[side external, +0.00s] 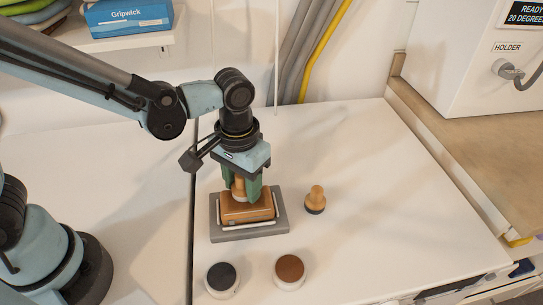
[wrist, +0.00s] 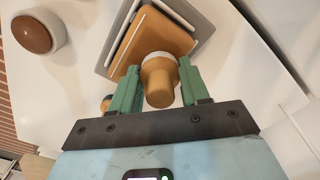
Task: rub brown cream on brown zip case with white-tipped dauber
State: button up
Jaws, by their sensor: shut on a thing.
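My gripper (side external: 241,186) is shut on a wooden-handled dauber, which also shows between the green fingers in the wrist view (wrist: 159,82). A white rim shows at the dauber's lower end. The dauber stands over the top of the brown zip case (side external: 248,211) and appears to meet it, though the contact itself is hidden. The case lies on a grey plate (side external: 232,237), with white bars along its edges. The brown cream (side external: 290,267) sits in a round white jar in front and to the right of the plate; it also shows in the wrist view (wrist: 35,35).
A second wooden dauber (side external: 315,199) with a dark tip stands right of the plate. A jar of black cream (side external: 221,278) stands left of the brown one. The white table (side external: 400,220) is clear to the right. A white machine (side external: 480,70) stands at the back right.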

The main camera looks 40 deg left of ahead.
aim_at(245, 210)
jog(key=shift+s+d, duration=1.35)
notch_tip(245, 210, up, 8)
jog(key=shift+w+a, duration=0.1)
